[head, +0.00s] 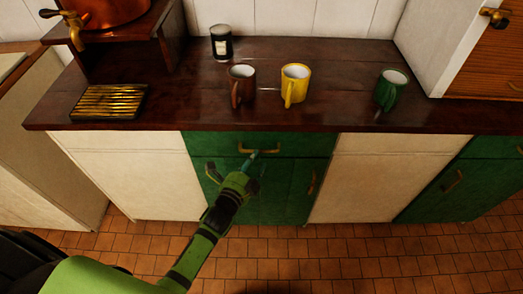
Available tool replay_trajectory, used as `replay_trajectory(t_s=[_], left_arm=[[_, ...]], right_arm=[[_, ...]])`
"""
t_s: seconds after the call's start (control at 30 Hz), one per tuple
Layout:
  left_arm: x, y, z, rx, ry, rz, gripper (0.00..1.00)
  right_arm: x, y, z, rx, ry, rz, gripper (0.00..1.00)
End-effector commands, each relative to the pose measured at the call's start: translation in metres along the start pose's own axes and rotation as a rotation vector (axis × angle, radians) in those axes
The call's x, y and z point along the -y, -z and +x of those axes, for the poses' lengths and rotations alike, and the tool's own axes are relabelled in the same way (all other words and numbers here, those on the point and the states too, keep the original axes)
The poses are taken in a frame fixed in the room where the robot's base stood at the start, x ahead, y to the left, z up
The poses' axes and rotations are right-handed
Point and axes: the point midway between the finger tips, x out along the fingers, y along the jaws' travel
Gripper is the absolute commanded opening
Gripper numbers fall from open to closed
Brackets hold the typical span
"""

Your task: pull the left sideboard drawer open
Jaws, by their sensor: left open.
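The left sideboard drawer (305,145) has a green front, sits just under the dark worktop and looks shut. Its brass bar handle (270,151) is at the middle of the front. My left gripper (235,166) is open, in front of the green sideboard just below the handle. One fingertip shows close to the handle's lower left side; the other is further left and lower. I cannot tell whether either touches the handle. Nothing is seen between the fingers. My right gripper is out of view.
The dark worktop (320,115) holds a brown mug (242,88), a yellow mug (296,82), a green mug (388,92), a black jar (221,45) and a slatted brass tray (108,101). A green cupboard door (285,190) is below the drawer. The tiled floor (340,260) is clear.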

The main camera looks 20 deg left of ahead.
Motion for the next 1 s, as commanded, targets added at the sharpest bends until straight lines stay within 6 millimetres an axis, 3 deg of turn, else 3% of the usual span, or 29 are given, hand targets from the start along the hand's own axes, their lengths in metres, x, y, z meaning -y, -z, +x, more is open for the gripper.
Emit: replay_trajectory(t_s=[0.1, 0.3, 0.63, 0.73, 0.77, 1.0], left_arm=[[0.002, 0.000, 0.020, 0.000, 0.002, -0.001, 0.44], [0.000, 0.000, 0.040, 0.000, 0.000, -0.001, 0.44], [0.000, 0.000, 0.043, 0.000, -0.001, -0.002, 0.44], [0.000, 0.000, 0.043, 0.000, -0.001, -0.002, 0.04], [-0.001, 0.000, 0.043, 0.000, -0.001, -0.002, 0.00], [0.000, -0.001, 0.042, 0.000, -0.001, -0.002, 0.00]], right_arm=[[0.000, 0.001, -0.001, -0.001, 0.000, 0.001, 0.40], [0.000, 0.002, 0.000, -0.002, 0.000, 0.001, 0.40], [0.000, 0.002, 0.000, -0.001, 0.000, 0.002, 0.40], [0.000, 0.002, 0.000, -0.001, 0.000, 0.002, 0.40], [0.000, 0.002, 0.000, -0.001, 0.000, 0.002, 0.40], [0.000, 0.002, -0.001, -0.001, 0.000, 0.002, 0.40]])
